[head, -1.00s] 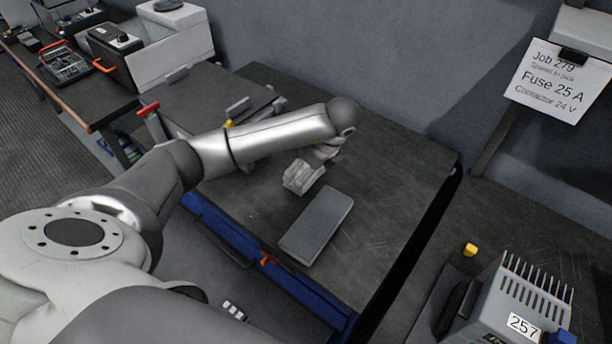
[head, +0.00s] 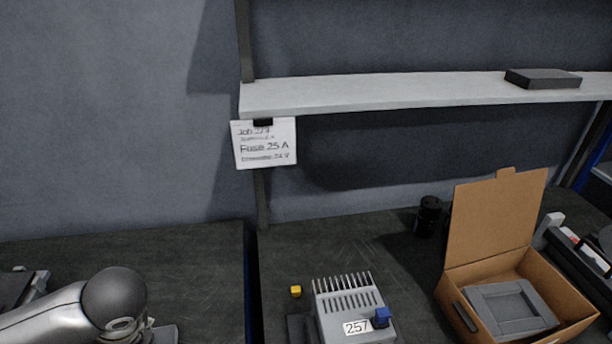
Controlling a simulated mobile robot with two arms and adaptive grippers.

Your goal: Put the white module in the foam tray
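A pale grey finned unit (head: 350,312) with a "257" label and a blue knob stands on the bench at the bottom centre of the head view. I see no plainer white module, and cannot tell whether this unit is it. A grey foam tray (head: 473,296) lies inside an open cardboard box at the lower right, with a recess in its middle. The recess looks empty. My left arm shows at the bottom left, but its gripper is out of frame. My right gripper is not in view.
A small yellow block (head: 295,291) lies left of the finned unit. The cardboard box (head: 492,222) has its lid raised. A black cylinder (head: 429,216) stands behind. A shelf (head: 400,92) with a dark flat box (head: 543,79) hangs above the bench.

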